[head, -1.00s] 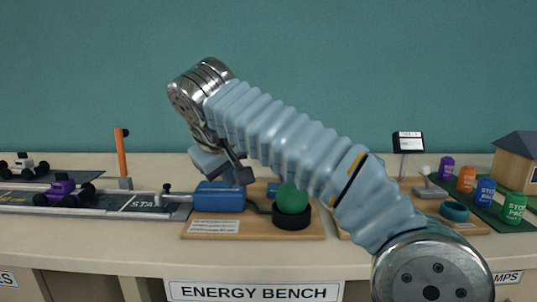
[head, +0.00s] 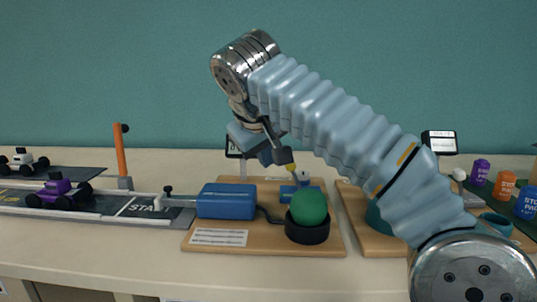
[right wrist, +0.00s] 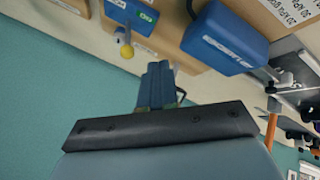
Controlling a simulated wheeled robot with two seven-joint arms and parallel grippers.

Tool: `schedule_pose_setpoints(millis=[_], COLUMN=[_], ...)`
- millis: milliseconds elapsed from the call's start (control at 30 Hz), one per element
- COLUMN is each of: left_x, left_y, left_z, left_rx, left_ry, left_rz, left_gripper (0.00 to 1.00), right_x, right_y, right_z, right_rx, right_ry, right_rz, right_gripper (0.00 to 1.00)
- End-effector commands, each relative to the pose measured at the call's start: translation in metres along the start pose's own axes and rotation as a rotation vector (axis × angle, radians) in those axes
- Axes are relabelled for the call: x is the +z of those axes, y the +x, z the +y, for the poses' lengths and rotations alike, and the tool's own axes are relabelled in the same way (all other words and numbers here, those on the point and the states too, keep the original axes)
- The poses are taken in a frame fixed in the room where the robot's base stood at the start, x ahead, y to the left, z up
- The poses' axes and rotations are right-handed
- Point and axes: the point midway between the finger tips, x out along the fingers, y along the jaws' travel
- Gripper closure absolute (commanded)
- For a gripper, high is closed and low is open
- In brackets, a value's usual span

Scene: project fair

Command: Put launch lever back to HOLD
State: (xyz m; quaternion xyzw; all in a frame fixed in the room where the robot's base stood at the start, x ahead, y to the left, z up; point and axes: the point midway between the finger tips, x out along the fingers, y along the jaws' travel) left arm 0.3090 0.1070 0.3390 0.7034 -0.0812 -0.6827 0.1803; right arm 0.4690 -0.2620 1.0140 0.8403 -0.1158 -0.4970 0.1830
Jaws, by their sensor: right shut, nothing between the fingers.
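A small lever with a yellow knob (head: 291,168) rises from a blue switch base (head: 290,192) at the back of a wooden board. In the right wrist view the yellow knob (right wrist: 126,51) stands off the base (right wrist: 130,16), which has a green label I cannot read surely. No legible label marks it as the launch lever. My right gripper (head: 283,158) is shut and empty, its tips close by the knob; I cannot tell whether they touch. Its shut fingers show in the right wrist view (right wrist: 159,75). My left gripper is out of view.
To the left are a track (head: 110,208) with a purple car (head: 58,193), a small black-topped post (head: 168,190) and an orange post (head: 121,153).

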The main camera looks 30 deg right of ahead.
Motion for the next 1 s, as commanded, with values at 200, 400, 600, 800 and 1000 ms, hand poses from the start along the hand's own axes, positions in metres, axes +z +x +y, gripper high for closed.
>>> schedule_pose_setpoints(millis=[200,400,600,800,1000], left_x=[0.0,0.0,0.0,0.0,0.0], left_y=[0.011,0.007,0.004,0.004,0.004], left_z=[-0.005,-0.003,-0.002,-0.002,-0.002], left_rx=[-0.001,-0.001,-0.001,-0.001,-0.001], left_ry=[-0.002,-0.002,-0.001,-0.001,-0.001], left_rz=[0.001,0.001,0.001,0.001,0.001], left_gripper=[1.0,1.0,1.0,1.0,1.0], right_x=[0.002,-0.002,-0.003,-0.004,-0.004], right_y=[0.051,0.074,0.082,0.083,0.083], right_z=[-0.001,0.016,0.033,0.037,0.037], right_rx=[0.001,0.0,-0.001,-0.001,-0.001], right_ry=[-0.001,0.004,0.001,-0.001,-0.001], right_rz=[-0.004,-0.001,-0.001,0.001,0.001], right_gripper=[1.0,1.0,1.0,1.0,1.0])
